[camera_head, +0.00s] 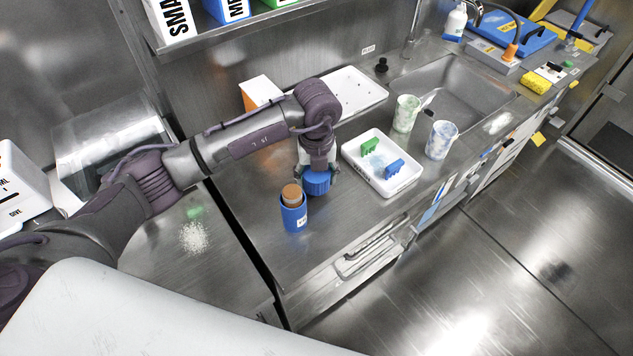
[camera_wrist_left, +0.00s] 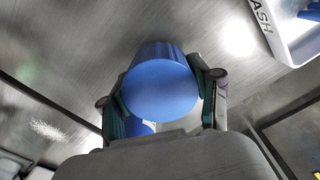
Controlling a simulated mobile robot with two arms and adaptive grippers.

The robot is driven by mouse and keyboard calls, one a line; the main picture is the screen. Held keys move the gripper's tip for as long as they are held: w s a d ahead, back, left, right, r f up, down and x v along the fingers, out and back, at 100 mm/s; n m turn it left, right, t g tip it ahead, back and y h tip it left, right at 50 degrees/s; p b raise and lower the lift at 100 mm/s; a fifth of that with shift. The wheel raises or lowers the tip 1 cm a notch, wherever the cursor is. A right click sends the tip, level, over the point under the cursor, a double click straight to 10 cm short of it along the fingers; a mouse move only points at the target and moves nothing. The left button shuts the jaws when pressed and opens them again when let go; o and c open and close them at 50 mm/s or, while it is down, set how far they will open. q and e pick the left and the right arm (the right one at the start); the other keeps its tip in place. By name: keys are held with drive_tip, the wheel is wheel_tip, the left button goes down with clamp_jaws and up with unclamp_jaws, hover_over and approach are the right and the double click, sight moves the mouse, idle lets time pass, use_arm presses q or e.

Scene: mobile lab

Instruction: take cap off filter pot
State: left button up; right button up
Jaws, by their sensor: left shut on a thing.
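The filter pot (camera_head: 294,219) is a blue cylinder with a brown, rounded top (camera_head: 292,193) showing. It stands upright on the steel counter near its left end. My left gripper (camera_head: 318,174) points down just behind and to the right of the pot, shut on a ribbed blue cap (camera_head: 317,184). In the left wrist view the cap (camera_wrist_left: 160,88) sits between the two fingers, and part of a blue thing, likely the pot, shows behind it at lower left. I cannot tell whether the cap touches the counter. My right gripper is not in view.
A white tray (camera_head: 354,176) with green and blue pieces lies right of the gripper. Two speckled cups (camera_head: 441,140) stand beyond it, before the sink (camera_head: 465,92). An orange-and-white box (camera_head: 260,92) stands behind my arm. Bare counter lies in front of the cap.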

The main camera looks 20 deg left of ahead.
sight(317, 186)
use_arm(q)
wheel_tip(317, 186, down, 3)
drive_tip(key=shift+r, duration=0.15)
drive_tip(key=shift+f, duration=0.2)
drive_tip(key=shift+f, duration=0.1)
drive_tip(key=o, duration=1.3)
